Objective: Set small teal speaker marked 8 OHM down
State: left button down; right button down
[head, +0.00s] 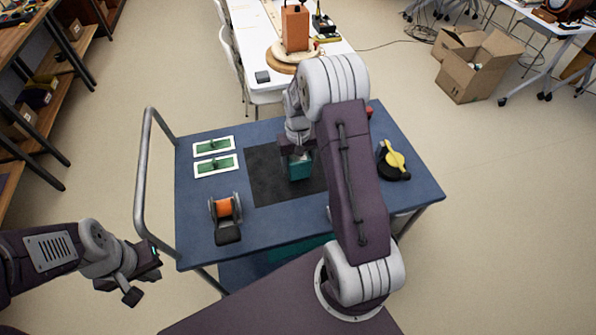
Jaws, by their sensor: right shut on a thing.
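The small teal speaker (301,170) shows as a teal box over the black mat (265,185) in the middle of the blue cart top. No marking can be read on it. My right gripper (298,155) is above it, pointing down and shut on its upper part. My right arm hides part of the gripper and the mat's right side. I cannot tell whether the speaker's underside touches the mat. My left gripper (143,284) is open and empty, off the cart's front left corner.
On the blue cart (190,225) are two white-framed green boards (215,165), an orange spool on a dark holder (225,208) and a black and yellow item (393,160). A metal handle (140,190) rises at the left. A white table (255,45) stands behind.

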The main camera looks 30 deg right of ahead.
aim_at(298, 171)
jog(key=shift+w+f, duration=0.1)
jog(key=shift+f, duration=1.95)
jog(key=shift+f, duration=0.1)
jog(key=shift+c, duration=1.6)
grip_release()
notch_tip(298, 171, up, 12)
jog(key=shift+r+p, duration=0.15)
jog(key=shift+p, duration=0.3)
jog(key=s+a+n, duration=0.1)
jog(key=s+a, duration=0.4)
jog(key=s, duration=0.2)
jog(key=s+a+n+t, duration=0.1)
jog(key=s+a, duration=0.4)
jog(key=s, duration=0.3)
jog(key=shift+s+a+f, duration=0.15)
jog(key=shift+s+f, duration=0.15)
